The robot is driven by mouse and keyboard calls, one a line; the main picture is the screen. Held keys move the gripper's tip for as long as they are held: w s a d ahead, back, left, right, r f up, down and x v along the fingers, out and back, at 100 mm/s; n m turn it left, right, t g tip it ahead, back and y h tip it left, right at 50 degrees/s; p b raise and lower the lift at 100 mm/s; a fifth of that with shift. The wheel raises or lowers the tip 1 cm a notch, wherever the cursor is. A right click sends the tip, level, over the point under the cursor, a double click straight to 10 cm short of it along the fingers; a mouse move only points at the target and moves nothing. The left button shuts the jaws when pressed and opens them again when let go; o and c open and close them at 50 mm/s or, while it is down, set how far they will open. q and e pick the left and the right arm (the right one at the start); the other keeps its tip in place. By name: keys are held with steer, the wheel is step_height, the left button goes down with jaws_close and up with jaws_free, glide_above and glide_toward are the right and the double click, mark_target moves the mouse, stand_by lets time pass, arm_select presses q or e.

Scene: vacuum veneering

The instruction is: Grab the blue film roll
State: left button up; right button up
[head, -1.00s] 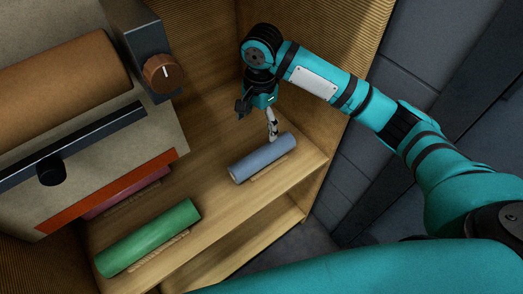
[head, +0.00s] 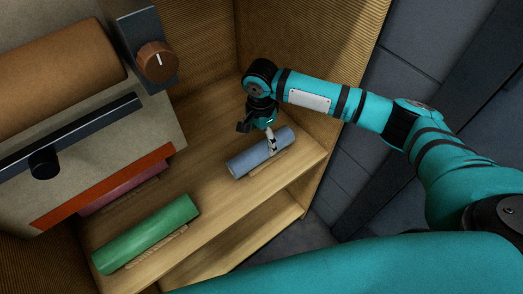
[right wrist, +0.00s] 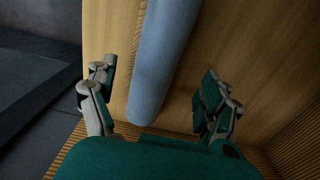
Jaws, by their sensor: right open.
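The blue film roll (head: 249,161) lies on the wooden shelf, right of the green roll. It also shows in the right wrist view (right wrist: 162,60), running lengthwise between my spread fingers. My right gripper (head: 262,138) is over the roll, close to it, with one finger in front of its middle. In the right wrist view my right gripper (right wrist: 160,92) is open, one finger on each side of the roll, apart from it. Whether the fingertips reach down beside the roll is hard to tell. My left gripper is not in view.
A green roll (head: 146,235) lies on the wooden shelf (head: 205,205) left of the blue one. A pink roll (head: 122,189) lies partly hidden behind an orange-edged panel (head: 105,188). A machine with a brown roll (head: 60,65) and knob (head: 156,61) stands at left. A ribbed wall (head: 335,50) rises behind my arm.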

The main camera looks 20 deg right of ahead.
mark_target(261, 146)
step_height(261, 146, down, 5)
steer(key=shift+s+r, duration=0.1)
steer(key=shift+s, duration=0.05)
steer(key=shift+r, duration=0.1)
steer(key=c, duration=1.5)
steer(key=shift+c, duration=0.2)
